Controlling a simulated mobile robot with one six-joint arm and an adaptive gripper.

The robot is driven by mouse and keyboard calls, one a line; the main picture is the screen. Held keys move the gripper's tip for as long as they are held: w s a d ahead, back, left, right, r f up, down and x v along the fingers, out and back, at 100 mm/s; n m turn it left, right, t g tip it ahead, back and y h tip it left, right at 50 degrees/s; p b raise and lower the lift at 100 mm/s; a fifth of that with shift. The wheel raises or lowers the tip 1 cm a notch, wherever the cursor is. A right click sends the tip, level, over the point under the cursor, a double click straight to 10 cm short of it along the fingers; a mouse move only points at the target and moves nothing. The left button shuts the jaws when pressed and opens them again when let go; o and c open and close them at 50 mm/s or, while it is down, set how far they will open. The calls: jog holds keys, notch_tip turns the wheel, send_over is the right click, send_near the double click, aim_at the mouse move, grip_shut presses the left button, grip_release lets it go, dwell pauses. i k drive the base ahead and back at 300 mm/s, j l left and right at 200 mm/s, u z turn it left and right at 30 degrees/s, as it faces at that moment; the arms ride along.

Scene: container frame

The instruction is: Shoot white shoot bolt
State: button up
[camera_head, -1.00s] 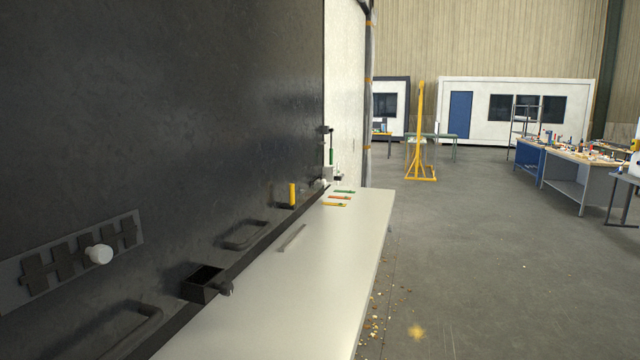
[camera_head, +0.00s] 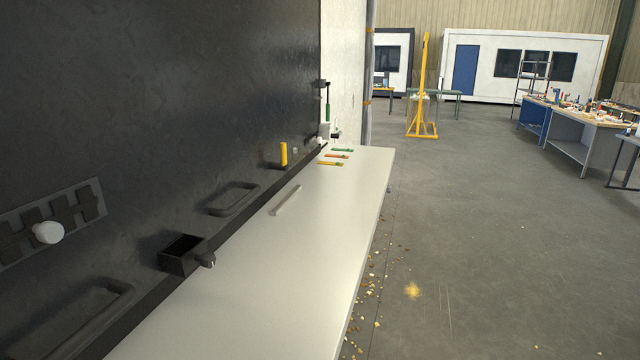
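A white round knob (camera_head: 48,232) sits on a dark slotted plate (camera_head: 22,238) at the left edge of the head view, on the black panel. It looks like the handle of the white shoot bolt, but the bolt itself cannot be made out. The plate is cut off by the picture's left edge. My gripper is not in view.
A pale shelf (camera_head: 300,240) runs along the black panel (camera_head: 170,90). A black open box (camera_head: 182,256) and dark handles (camera_head: 232,198) are on the panel. A grey bar (camera_head: 286,200) and several coloured tools (camera_head: 333,157) lie on the shelf. The floor (camera_head: 480,220) at right is mostly clear.

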aim_at(319, 139)
jog(key=i+l+z, duration=0.3)
jog(key=i, duration=0.65)
jog(key=i+z, duration=0.25)
jog(key=i, duration=0.7)
jog(key=i+l+u, duration=0.15)
jog(key=i+u, duration=0.3)
jog(key=i+l+u, duration=0.3)
jog(key=i+u, duration=0.15)
jog(key=i+l+u, duration=0.9)
jog(key=l, duration=0.2)
jog(key=k+j, duration=0.05)
jog(key=k, duration=0.05)
